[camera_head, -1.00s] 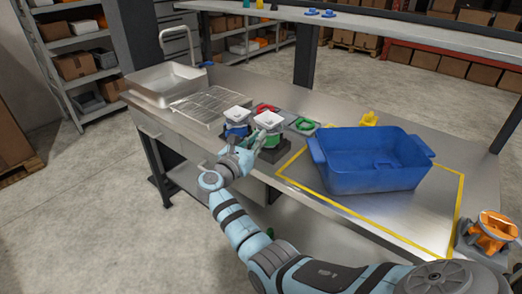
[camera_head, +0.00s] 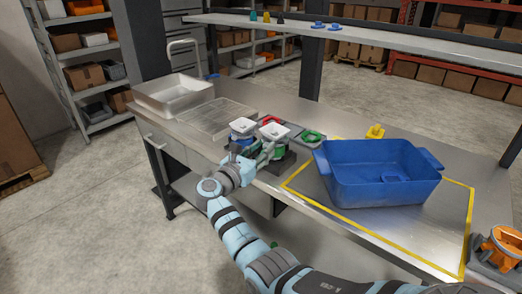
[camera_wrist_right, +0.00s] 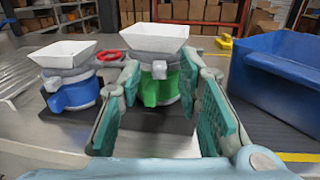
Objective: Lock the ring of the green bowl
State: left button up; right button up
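The green bowl is a white square funnel (camera_head: 274,131) over a green ring (camera_wrist_right: 181,82) with a tab (camera_wrist_right: 150,90) facing the wrist camera. It stands upright on a dark base on the steel table. My right gripper (camera_head: 266,151) is in front of it and hides part of the ring in the head view. In the wrist view the right gripper (camera_wrist_right: 163,82) is open, with one teal finger at each side of the green ring's front and its tab between them. I cannot tell whether a finger touches the ring. My left gripper is not in view.
A similar unit with a blue ring (camera_wrist_right: 73,95) stands close on the left. Red (camera_head: 271,121) and green (camera_head: 312,136) round parts lie behind. A large blue bin (camera_head: 380,190) stands on the right inside yellow lines.

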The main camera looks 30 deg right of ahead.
jog(key=v, duration=0.7)
jog(key=shift+a, duration=0.25)
jog(key=shift+s, duration=0.1)
